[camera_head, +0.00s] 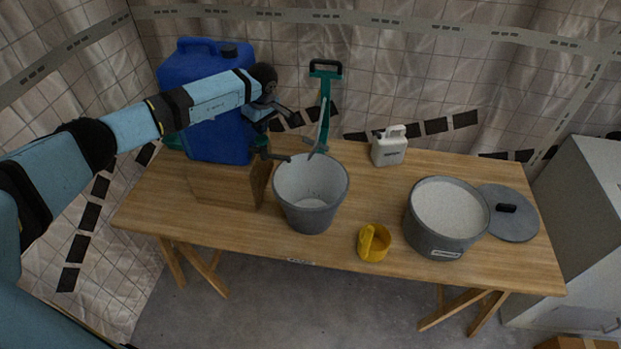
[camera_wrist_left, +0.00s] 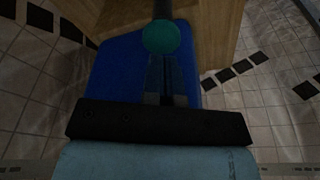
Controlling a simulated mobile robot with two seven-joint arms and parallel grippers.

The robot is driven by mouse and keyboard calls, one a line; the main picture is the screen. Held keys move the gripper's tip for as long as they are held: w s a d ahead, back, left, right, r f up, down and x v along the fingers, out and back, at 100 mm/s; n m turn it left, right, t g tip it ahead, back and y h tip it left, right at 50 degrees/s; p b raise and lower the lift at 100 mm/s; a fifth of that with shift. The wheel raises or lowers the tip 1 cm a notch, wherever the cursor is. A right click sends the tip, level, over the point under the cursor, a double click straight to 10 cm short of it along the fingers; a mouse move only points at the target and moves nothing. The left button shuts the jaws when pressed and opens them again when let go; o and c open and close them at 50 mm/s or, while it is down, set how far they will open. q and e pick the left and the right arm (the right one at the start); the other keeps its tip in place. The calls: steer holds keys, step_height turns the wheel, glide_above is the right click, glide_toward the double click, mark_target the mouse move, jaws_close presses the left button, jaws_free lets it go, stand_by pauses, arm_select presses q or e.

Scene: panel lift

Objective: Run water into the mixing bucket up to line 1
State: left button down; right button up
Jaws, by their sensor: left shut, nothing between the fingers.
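The blue water container (camera_head: 220,130) stands on a wooden block (camera_head: 220,185) at the table's left. Its dark tap spout (camera_head: 272,156) points toward the grey mixing bucket (camera_head: 318,215), whose rim is close to the spout's end. The bucket stands upright; its inside is pale, and I cannot make out a water level or line 1. My left gripper (camera_head: 285,113) is shut and empty beside the container, above the spout. In the left wrist view the shut fingers (camera_wrist_left: 166,98) point at a round teal knob (camera_wrist_left: 168,37); I cannot tell whether they touch it.
A teal-handled tool (camera_head: 325,95) stands behind the bucket. A white jug (camera_head: 389,150), a yellow scoop (camera_head: 373,244), a grey tub of pale powder (camera_head: 440,241) and a grey lid (camera_head: 512,222) are to the right on the wooden table (camera_head: 180,225).

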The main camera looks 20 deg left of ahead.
mark_target(261, 138)
arm_select(q)
steer(key=shift+f, duration=0.25)
stand_by(0.3)
steer(key=shift+f+b, duration=1.4)
steer(key=shift+f, duration=0.1)
steer(key=shift+r, duration=0.1)
stand_by(2.5)
step_height(261, 138, up, 7)
steer(key=p, duration=0.3)
steer(key=shift+p, duration=0.3)
